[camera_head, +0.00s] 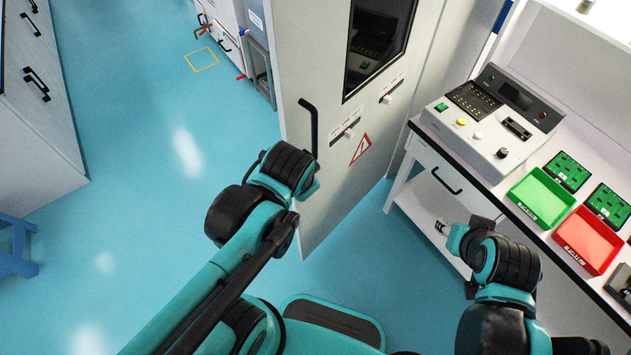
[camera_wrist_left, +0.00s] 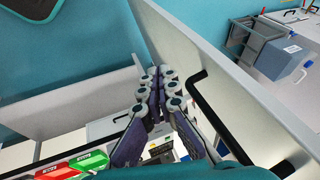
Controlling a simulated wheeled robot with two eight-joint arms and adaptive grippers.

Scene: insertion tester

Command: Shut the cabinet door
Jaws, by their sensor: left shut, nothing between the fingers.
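The cabinet door (camera_head: 345,190) is a tall pale grey panel with a dark window (camera_head: 378,42) and a black bar handle (camera_head: 309,125). It stands ajar, its free edge towards the left. My left arm reaches to the lower part of the handle, and its wrist hides the gripper in the head view. In the left wrist view my left gripper (camera_wrist_left: 160,76) is shut and empty, close beside the door panel (camera_wrist_left: 192,52) and its handle (camera_wrist_left: 212,110). I cannot tell if it touches. My right gripper (camera_head: 442,227) is mostly hidden by its arm, low beside the bench.
A white bench (camera_head: 409,142) on the right carries a control console (camera_head: 492,120), a green tray (camera_head: 541,198) and a red tray (camera_head: 588,240). Grey drawers (camera_head: 40,110) and a blue stool (camera_head: 15,250) stand at the left. The blue floor between is clear.

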